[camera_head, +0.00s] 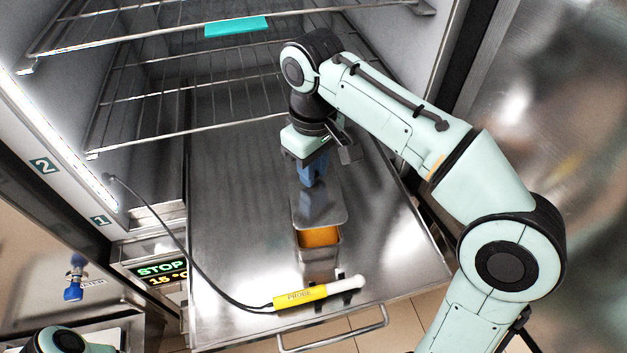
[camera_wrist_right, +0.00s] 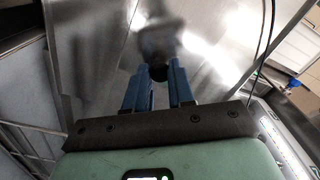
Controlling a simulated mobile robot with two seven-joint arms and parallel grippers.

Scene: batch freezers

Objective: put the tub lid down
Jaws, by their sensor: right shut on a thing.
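My right gripper (camera_head: 314,182) points down over the steel shelf, its blue fingers shut on the tub lid (camera_head: 322,210). The lid is a flat grey metal plate. In the head view it overlaps the back of the steel tub (camera_head: 320,268), and I cannot tell whether it touches the tub. Orange contents show in the uncovered front part of the tub. In the right wrist view my gripper (camera_wrist_right: 157,68) has a dark knob between its fingertips. My left gripper is out of view.
A yellow probe (camera_head: 300,295) with a white end and black cable lies near the front edge of the pulled-out shelf (camera_head: 235,210). Wire racks (camera_head: 190,125) are above and behind; a teal item (camera_head: 236,26) is on the upper one. The shelf left of the tub is clear.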

